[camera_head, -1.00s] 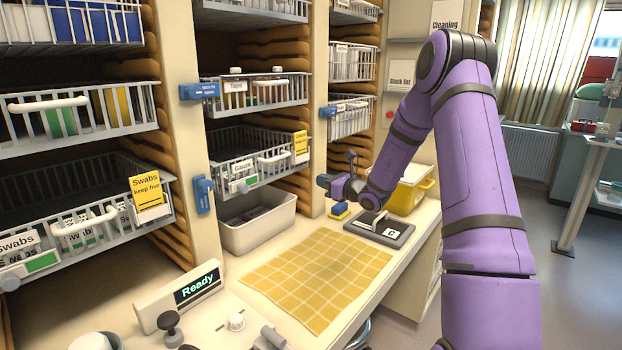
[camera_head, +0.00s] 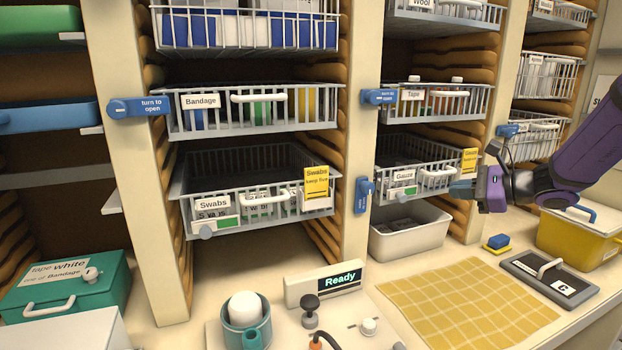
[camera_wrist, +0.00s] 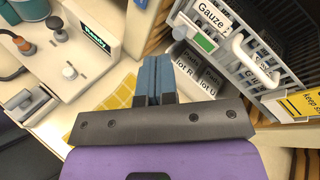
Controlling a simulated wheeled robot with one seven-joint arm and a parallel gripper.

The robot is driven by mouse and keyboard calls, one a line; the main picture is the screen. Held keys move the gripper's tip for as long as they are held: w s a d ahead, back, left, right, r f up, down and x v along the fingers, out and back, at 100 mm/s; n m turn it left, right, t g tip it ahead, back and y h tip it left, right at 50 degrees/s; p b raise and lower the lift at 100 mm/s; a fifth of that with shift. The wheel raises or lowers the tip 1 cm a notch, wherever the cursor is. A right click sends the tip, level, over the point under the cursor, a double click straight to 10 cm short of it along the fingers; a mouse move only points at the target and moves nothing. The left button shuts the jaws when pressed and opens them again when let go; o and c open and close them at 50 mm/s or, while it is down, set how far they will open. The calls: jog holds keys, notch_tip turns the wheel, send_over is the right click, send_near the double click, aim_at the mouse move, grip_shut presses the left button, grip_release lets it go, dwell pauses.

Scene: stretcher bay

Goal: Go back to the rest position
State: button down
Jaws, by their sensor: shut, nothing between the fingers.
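My gripper (camera_head: 462,190) is at the right in the head view, shut and empty, with its fingertips pointing left. It hangs in the air above the counter, just in front of the lower right part of the Gauze basket (camera_head: 408,181). In the wrist view the two blue fingers (camera_wrist: 158,79) are together with nothing between them. Beyond them are the grey bin (camera_wrist: 190,60) and part of the yellow checked cloth (camera_wrist: 110,105). My purple arm reaches in from the right edge of the head view.
The Swabs basket (camera_head: 180,190) sticks out at the centre left. The yellow cloth (camera_head: 465,305) lies flat on the counter. The Ready display (camera_head: 300,290), a teal cup (camera_head: 246,338), a dark clipboard-like plate (camera_head: 575,293) and a yellow box (camera_head: 575,240) stand around it.

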jog(key=s+a+r+n+g+h, duration=0.25)
jog(key=s+a+n, duration=0.2)
jog(key=s, duration=0.35)
jog(key=s+a+r+n+g+h, duration=0.1)
jog(key=s+a+r+n+g, duration=0.2)
jog(key=s+n, duration=0.4)
jog(key=s+d+n+t+h, duration=0.1)
jog(key=s+n+h, duration=0.3)
jog(key=s, duration=0.5)
jog(key=s+d+r+n+t+h, duration=0.1)
jog(key=s+d+n+h, duration=0.2)
jog(key=s, duration=0.6)
jog(key=shift+s+r+n+h, duration=0.15)
jog(key=shift+s+n+h, duration=0.05)
jog(key=shift+n+h, duration=0.35)
